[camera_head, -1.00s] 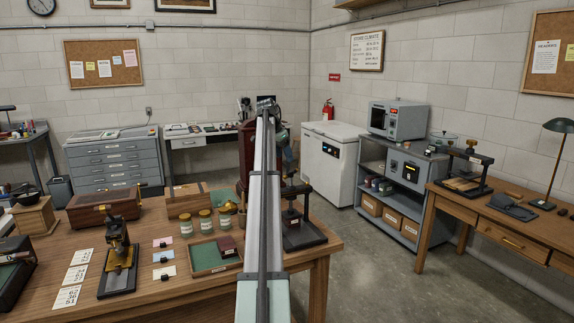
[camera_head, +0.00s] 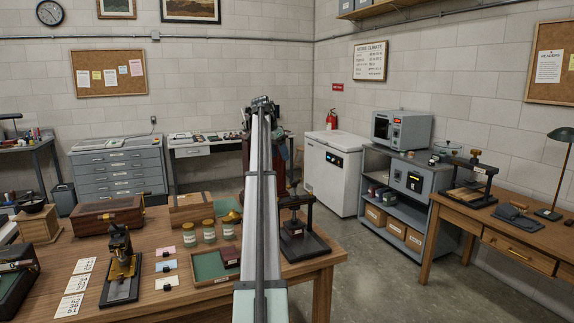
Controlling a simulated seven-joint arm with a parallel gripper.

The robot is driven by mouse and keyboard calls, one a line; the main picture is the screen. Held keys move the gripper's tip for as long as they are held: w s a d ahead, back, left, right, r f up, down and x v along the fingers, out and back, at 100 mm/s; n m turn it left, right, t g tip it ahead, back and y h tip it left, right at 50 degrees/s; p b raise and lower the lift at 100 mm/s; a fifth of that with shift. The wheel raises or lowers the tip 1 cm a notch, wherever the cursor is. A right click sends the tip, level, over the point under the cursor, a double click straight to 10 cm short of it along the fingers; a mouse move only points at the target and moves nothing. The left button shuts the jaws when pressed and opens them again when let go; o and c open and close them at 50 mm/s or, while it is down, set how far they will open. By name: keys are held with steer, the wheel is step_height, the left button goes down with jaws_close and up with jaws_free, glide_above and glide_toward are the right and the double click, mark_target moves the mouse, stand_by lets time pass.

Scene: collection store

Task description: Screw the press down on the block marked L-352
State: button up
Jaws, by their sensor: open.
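A dark screw press (camera_head: 301,238) stands near the right end of the wooden table, just right of my arm. A second screw press (camera_head: 472,180), with a dark frame and a brass-coloured top, stands on the wooden desk at the right. Something light brown lies low in it. No marking L-352 is readable on either press, so I cannot tell which holds that block. My arm runs up the middle of the view. Its far end is small and dark, and no gripper fingers can be made out there.
The wooden table (camera_head: 195,297) also bears a brass-and-black device (camera_head: 122,262), several jars (camera_head: 209,231), a green-lined tray (camera_head: 207,265), cards and wooden boxes. A grey shelf unit (camera_head: 405,200) and a white chest (camera_head: 331,175) stand behind. Open floor (camera_head: 400,290) lies between table and desk.

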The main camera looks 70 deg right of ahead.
steer(key=w+d, duration=0.1)
steer(key=d, duration=0.1)
steer(key=m+g+y, duration=0.1)
steer(key=m, duration=0.4)
glide_toward(294, 188)
steer(key=d+f, duration=0.1)
steer(key=s+d+f, duration=0.1)
steer(key=f, duration=0.1)
steer(key=s+d+f, duration=0.1)
steer(key=f, duration=0.1)
steer(key=shift+f, duration=0.25)
steer(key=shift+w+d, duration=0.1)
jaws_close()
stand_by(0.5)
